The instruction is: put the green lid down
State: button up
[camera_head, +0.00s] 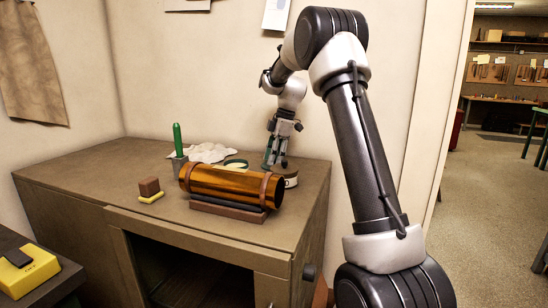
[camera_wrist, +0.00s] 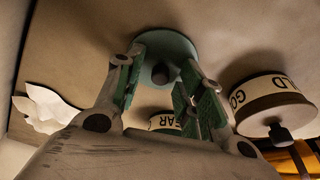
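The green lid (camera_wrist: 180,48) is a round teal disc with a dark knob (camera_wrist: 161,73) facing the wrist camera. My gripper (camera_wrist: 164,72) has its green-padded fingers spread on either side of the knob, with a clear gap to it. The fingertips overlap the lid's sides in the picture; whether they touch its rim is unclear. In the head view my gripper (camera_head: 275,164) points down at the back right of the cabinet top, behind the amber cylinder, and the lid cannot be made out there.
A tin lettered "EAR" (camera_wrist: 166,121) shows between the fingers. A lidded "GOLD" tin (camera_wrist: 262,94) stands close on the right. The amber cylinder (camera_head: 222,185) lies on a cradle in front.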

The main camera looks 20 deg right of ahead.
jog(key=w+v, duration=0.1)
jog(key=v, duration=1.1)
jog(key=s+a+r+m+t+h, duration=0.1)
jog(key=s+a+r+m, duration=0.1)
jog(key=s, duration=0.4)
jog(key=s+a+r+m, duration=0.2)
jog(key=s+r+m, duration=0.1)
jog(key=s, duration=0.3)
jog(key=s+f+m+t, duration=0.1)
jog(key=s+f+m, duration=0.2)
jog(key=s, duration=0.6)
jog(key=s+a+f+m+t+h, duration=0.1)
jog(key=s+f+m, duration=0.3)
jog(key=s, duration=0.5)
jog(key=s+a+f+m+h, duration=0.1)
jog(key=s+f+m, duration=0.2)
jog(key=s, duration=0.6)
jog(key=shift+s+f+m+t, duration=0.15)
jog(key=shift+s+m+t, duration=0.15)
jog(key=shift+m+t, duration=0.1)
